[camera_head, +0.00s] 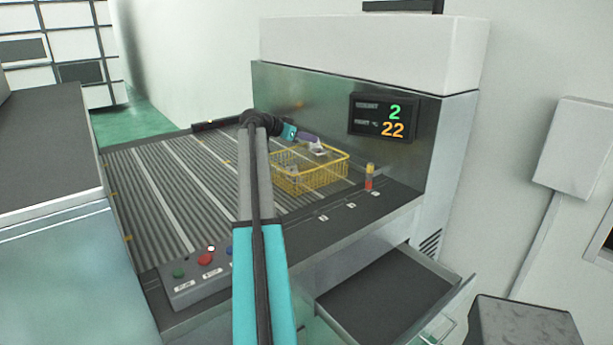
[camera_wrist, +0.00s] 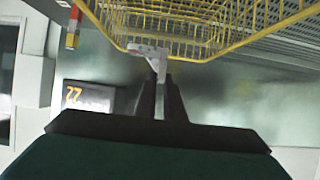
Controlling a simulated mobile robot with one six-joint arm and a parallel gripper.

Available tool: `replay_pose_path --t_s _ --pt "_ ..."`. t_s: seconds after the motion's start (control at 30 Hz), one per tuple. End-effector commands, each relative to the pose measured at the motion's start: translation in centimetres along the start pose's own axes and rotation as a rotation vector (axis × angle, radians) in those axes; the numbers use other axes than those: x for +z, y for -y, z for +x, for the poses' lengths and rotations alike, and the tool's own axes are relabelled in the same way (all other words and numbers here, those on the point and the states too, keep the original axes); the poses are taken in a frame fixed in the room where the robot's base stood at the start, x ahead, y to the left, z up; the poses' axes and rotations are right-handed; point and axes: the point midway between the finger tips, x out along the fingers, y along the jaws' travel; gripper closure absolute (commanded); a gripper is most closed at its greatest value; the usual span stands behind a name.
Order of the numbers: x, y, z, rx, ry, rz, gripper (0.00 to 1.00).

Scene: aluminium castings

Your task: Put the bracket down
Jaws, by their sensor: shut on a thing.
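A small light-grey bracket (camera_head: 318,149) is held at the tips of my gripper (camera_head: 312,141), above or at the far side of the yellow wire basket (camera_head: 312,185). In the wrist view my gripper (camera_wrist: 160,76) has its dark fingers closed on the bracket (camera_wrist: 149,51). There the bracket overlaps the rim of the basket (camera_wrist: 215,50); I cannot tell whether it touches the wire. The basket stands on the ribbed conveyor. A greyish part (camera_head: 291,171) shows through the basket's mesh near its left side.
The ribbed roller bed (camera_head: 185,190) is clear left of the basket. A machine housing with a display (camera_head: 381,117) rises behind. A red-and-yellow beacon (camera_head: 369,178) stands right of the basket. A button box (camera_head: 197,275) sits at the front edge. An open drawer (camera_head: 385,290) juts out below.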

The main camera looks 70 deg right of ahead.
Motion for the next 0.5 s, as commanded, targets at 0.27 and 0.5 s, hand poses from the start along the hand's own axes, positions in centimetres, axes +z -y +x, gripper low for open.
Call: replay_pose_path --t_s 0.27,0.5 --pt "1.7 -0.1 0.9 0.001 0.000 -0.002 1.00" --pt "4.5 -0.1 2.2 0.001 0.000 -0.002 1.00"
